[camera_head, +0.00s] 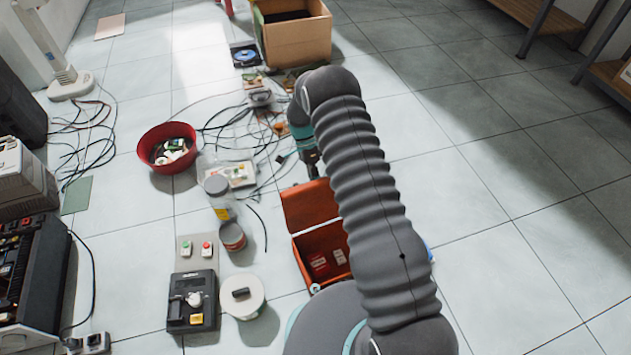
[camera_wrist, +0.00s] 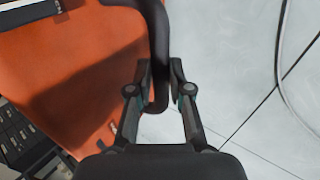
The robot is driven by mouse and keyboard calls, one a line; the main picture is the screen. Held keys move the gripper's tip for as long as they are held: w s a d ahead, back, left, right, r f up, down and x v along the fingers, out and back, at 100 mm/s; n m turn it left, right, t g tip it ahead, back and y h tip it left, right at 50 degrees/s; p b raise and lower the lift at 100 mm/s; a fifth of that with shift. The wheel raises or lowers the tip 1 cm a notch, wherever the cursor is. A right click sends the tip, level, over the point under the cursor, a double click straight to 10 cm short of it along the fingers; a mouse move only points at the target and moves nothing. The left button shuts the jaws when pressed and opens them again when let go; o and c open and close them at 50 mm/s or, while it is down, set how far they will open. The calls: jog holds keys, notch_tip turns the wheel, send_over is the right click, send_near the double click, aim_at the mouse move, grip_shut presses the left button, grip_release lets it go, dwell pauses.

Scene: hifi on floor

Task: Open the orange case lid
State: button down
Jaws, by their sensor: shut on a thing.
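The orange case (camera_head: 298,262) sits on the floor, partly hidden behind my arm. Its orange lid (camera_head: 306,204) is raised from the box, and the inside shows with small red and white items in it. In the wrist view the lid (camera_wrist: 75,75) fills the left side, with a black handle (camera_wrist: 160,40) at its edge. My gripper (camera_wrist: 160,88) is shut on this handle, with one finger on each side of it. In the head view my gripper (camera_head: 313,168) is at the lid's far edge. The hinge is hard to make out.
A red bowl (camera_head: 168,148), a clear jar (camera_head: 219,195), a tin (camera_head: 232,237) and a white spool (camera_head: 242,297) stand left of the case. Cables and a cardboard box (camera_head: 296,40) lie beyond. The floor on the right is clear.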

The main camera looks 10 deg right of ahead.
jog(key=c, duration=1.1)
grip_release()
jog(key=shift+r, duration=0.1)
jog(key=v, duration=1.2)
